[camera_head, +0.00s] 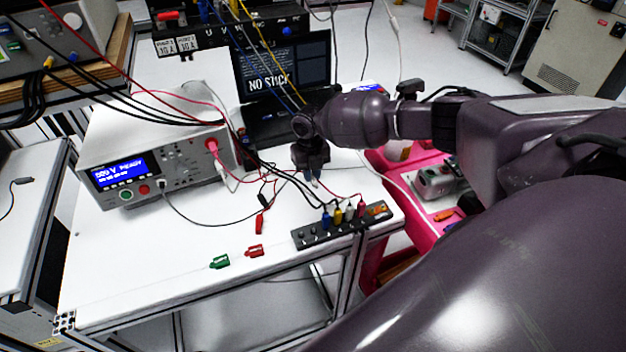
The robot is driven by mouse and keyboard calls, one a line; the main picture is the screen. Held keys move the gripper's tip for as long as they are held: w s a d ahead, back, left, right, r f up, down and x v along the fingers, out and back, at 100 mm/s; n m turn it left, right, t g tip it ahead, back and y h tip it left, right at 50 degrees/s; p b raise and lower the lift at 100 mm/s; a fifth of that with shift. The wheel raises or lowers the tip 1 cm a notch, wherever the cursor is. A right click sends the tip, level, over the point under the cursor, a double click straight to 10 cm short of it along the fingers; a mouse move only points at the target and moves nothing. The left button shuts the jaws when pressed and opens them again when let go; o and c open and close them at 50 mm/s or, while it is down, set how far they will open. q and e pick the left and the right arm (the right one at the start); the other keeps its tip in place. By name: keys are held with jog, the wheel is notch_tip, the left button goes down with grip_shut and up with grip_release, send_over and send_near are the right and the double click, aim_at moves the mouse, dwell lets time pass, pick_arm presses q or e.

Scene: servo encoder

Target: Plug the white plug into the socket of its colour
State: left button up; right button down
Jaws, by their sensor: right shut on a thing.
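My right gripper (313,174) points down over the white table, behind the socket strip. It is shut on a small pale piece, which looks like the white plug (315,183); only its lower end shows below the fingers. The dark socket strip (318,236) lies near the table's right front edge. I cannot tell at this size which of these are sockets and which are plugs. My left gripper is not in view.
A green plug (219,261) and a red plug (255,251) lie on the table (150,265) left of the strip. A tester with a blue screen (125,172) stands at left. A laptop (283,75) stands behind. Several loose cables cross the tabletop. The table's front left is clear.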

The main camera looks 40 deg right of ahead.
jog(key=shift+r, duration=0.1)
jog(key=shift+r+p, duration=1.65)
jog(key=shift+r, duration=0.75)
jog(key=shift+w+r, duration=0.1)
jog(key=shift+r, duration=0.2)
jog(key=w+r+n+t, duration=0.1)
jog(key=w+r+t, duration=0.5)
jog(key=r, duration=0.6)
jog(key=w+r+n+t+b, duration=0.1)
jog(key=w+r+t, duration=0.5)
jog(key=r, duration=0.7)
jog(key=w+a+r+n+t, duration=0.1)
jog(key=w+r+t, duration=0.5)
jog(key=r, duration=0.6)
jog(key=shift+w+r, duration=0.25)
jog(key=shift+w, duration=0.55)
jog(key=shift+f+b, duration=0.45)
jog(key=shift+f, duration=0.3)
